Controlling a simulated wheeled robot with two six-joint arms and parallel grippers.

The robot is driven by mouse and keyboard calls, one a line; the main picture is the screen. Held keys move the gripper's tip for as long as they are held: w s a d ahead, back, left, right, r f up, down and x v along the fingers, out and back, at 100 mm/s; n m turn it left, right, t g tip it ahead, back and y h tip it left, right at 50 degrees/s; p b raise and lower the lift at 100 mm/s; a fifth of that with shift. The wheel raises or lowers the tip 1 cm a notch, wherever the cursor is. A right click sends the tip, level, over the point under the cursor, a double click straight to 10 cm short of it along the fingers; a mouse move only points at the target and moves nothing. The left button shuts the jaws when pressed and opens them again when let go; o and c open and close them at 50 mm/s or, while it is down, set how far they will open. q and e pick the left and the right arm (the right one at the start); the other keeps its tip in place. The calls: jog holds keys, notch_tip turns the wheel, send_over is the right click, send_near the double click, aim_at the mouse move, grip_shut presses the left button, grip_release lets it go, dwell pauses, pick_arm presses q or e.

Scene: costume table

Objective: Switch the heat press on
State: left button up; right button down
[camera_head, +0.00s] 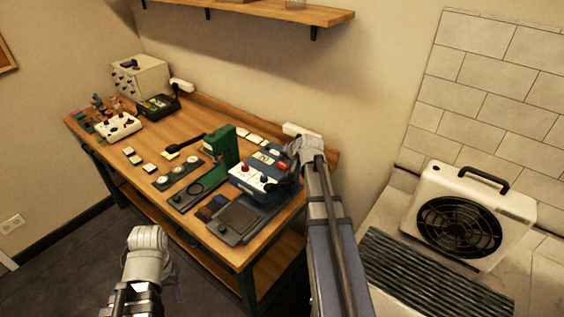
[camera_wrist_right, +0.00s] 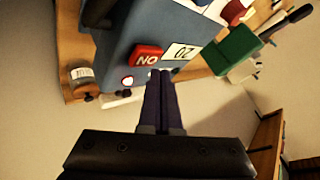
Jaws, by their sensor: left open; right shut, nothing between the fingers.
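The blue heat press (camera_head: 262,165), with a pale front panel and red controls, stands at the right end of the wooden table. In the right wrist view its blue body (camera_wrist_right: 140,25) carries a red switch (camera_wrist_right: 148,55) marked ON, which reads upside down, and a white label beside it. My right gripper (camera_wrist_right: 162,74) is shut and empty, its fingertips right by the red switch; I cannot tell whether they touch. In the head view it (camera_head: 287,172) is over the press, partly hidden by my arm. My left gripper (camera_head: 148,245) is open, away from the press, before the table.
A green hand press (camera_head: 225,146) stands left of the heat press. A dark flat plate (camera_head: 240,218) lies at the table's front right. Several small tools and a white box (camera_head: 140,76) are further left. A fan heater (camera_head: 470,215) stands at the right. A shelf (camera_head: 255,10) hangs above.

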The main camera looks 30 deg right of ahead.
aim_at(283, 166)
jog(key=shift+r, duration=0.25)
notch_tip(283, 166, up, 6)
jog(key=p, duration=0.6)
jog(key=shift+f, duration=0.1)
